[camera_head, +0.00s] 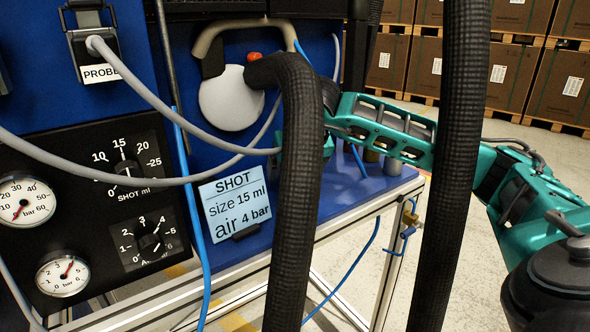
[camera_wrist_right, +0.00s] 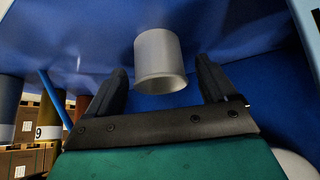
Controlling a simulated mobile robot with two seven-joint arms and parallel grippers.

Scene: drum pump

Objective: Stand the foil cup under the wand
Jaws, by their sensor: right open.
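A plain silver-grey cup (camera_wrist_right: 158,56), which looks like the foil cup, shows in the right wrist view against a blue surface. My right gripper (camera_wrist_right: 162,66) is open, with one dark finger on each side of the cup and a visible gap to both. In the head view my right arm (camera_head: 385,125) reaches in from the right, and its gripper end is hidden behind a thick black hose. The cup is not visible there. I cannot make out the wand's tip in either view. My left gripper is not in view.
The thick black hose (camera_head: 300,200) hangs in front of the blue bench (camera_head: 345,200), and a second hose (camera_head: 455,150) hangs to its right. A grey cable (camera_head: 150,95) crosses the panel. A card (camera_head: 236,205) reads size 15 ml, air 4 bar. Stacked boxes (camera_head: 510,75) stand behind.

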